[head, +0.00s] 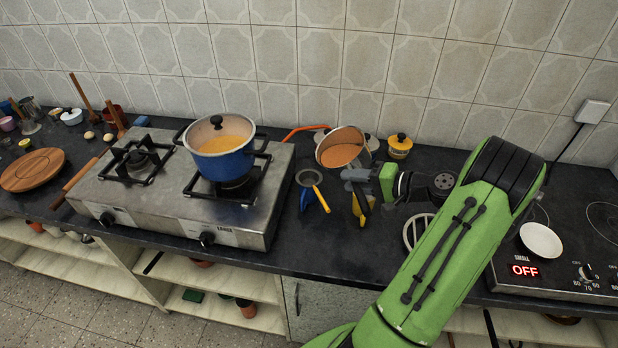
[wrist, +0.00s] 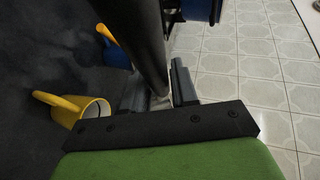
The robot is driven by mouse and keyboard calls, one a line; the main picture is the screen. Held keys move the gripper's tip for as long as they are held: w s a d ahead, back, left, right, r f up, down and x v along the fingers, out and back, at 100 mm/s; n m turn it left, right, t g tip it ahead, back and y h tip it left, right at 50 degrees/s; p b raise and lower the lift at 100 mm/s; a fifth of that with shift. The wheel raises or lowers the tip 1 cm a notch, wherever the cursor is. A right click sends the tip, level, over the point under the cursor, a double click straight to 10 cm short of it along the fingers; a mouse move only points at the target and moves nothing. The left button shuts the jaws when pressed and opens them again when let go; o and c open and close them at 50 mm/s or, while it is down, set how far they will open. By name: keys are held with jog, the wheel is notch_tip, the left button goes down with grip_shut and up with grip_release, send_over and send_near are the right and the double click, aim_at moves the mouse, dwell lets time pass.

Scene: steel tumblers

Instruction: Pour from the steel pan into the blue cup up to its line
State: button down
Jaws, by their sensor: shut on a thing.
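The steel pan (head: 361,135) is at the back of the counter, right of the stove, tilted with its mouth towards the head camera; orange-brown contents show inside. My gripper (head: 352,178) is at its near side. In the wrist view, my gripper (wrist: 158,95) is shut on a dark, round part, which I take to be the pan's. The blue cup (head: 323,202), with a yellow handle, is on the counter left of my gripper; it is partly seen in the wrist view (wrist: 116,54). Its line and inside cannot be made out. No stream is visible.
A yellow cup (head: 359,208) stands just below my gripper, close to the blue cup. A blue pot (head: 222,165) with orange contents sits on the stove (head: 150,205). A yellow lidded pot (head: 399,146) is behind my gripper. A hob (head: 560,275) is at right.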

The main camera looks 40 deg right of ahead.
jog(key=shift+w+a+r+n+g+h+b, duration=0.25)
jog(key=shift+a+b, duration=0.1)
jog(key=shift+a, duration=0.1)
jog(key=shift+w+a+r+n+g+h+b, duration=0.2)
jog(key=shift+a+h+b, duration=0.1)
jog(key=shift+a, duration=0.1)
jog(key=shift+w+a+r+n+g+h+b, duration=0.15)
jog(key=shift+w+a+r+h+b, duration=0.1)
jog(key=shift+a+b, duration=0.15)
dwell(3.2)
jog(key=shift+w+a+f+n+g+h+b, duration=0.2)
jog(key=shift+a+f+n+g+h+b, duration=0.3)
jog(key=shift+b, duration=0.55)
dwell(1.7)
jog(key=shift+d+r, duration=0.1)
